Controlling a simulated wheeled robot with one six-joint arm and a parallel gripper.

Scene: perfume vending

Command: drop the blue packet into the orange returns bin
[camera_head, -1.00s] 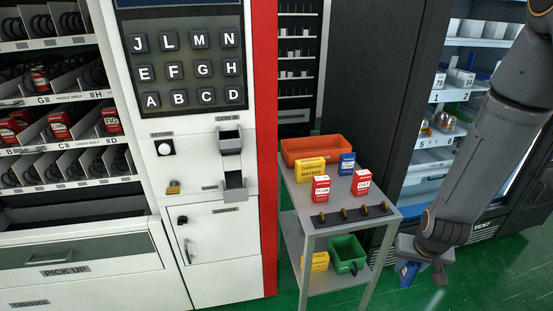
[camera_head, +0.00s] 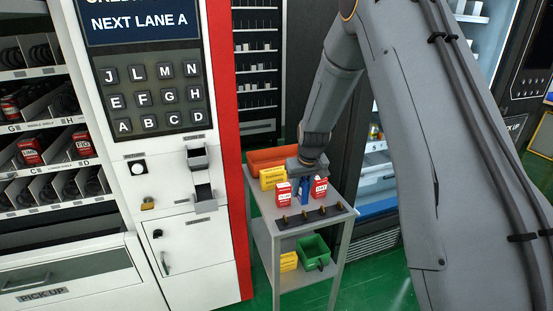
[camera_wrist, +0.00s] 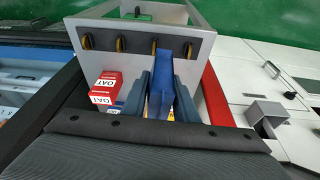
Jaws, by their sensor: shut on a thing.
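The blue packet (camera_wrist: 160,92) is upright between the two blue-grey fingers of my gripper (camera_wrist: 160,100) in the wrist view. In the head view my gripper (camera_head: 304,184) is over the cart top, between two red boxes, with blue showing at its fingers. It is shut on the packet. The orange bin (camera_head: 262,157) sits at the back of the cart top, behind and left of my gripper; its right part is hidden by my arm. I cannot tell whether the packet touches the cart.
A yellow box (camera_head: 272,178) stands in front of the bin. Red boxes stand at left (camera_head: 283,195) and right (camera_head: 320,188) of my gripper. A green bin (camera_head: 312,252) sits below. The vending machine (camera_head: 180,235) is left.

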